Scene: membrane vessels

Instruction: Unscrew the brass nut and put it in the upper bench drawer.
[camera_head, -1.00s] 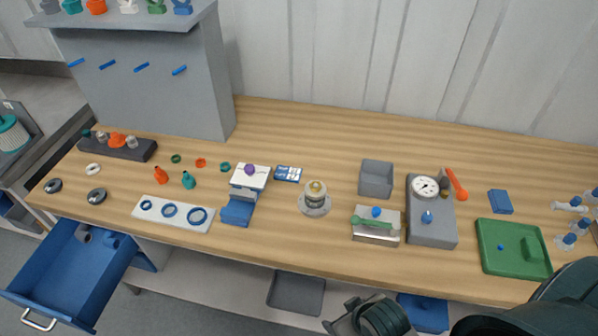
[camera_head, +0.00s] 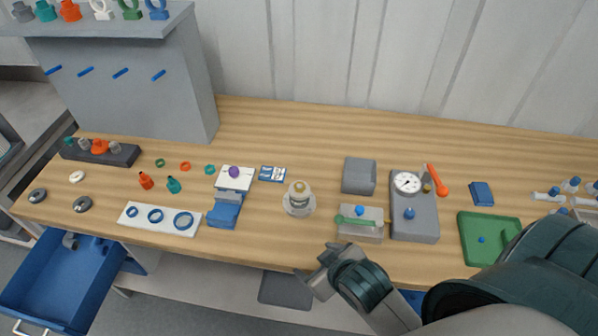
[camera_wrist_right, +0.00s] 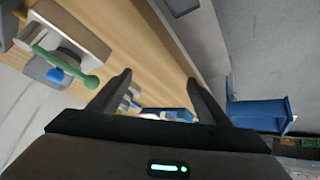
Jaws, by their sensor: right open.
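The brass nut (camera_head: 299,187) sits on top of a small round metal vessel (camera_head: 299,206) in the middle of the bench, in the head view. The open blue drawer (camera_head: 103,282) is at the bench's lower left, and a grey ring-like piece lies in its far corner. A blue drawer-like box (camera_wrist_right: 257,115) shows at the right in the right wrist view. My right gripper (camera_head: 313,261) is open and empty at the bench's front edge, in front of and right of the vessel. Its two fingers (camera_wrist_right: 159,90) are spread in the wrist view. My left gripper is out of view.
A green tray (camera_head: 480,255) is farther right.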

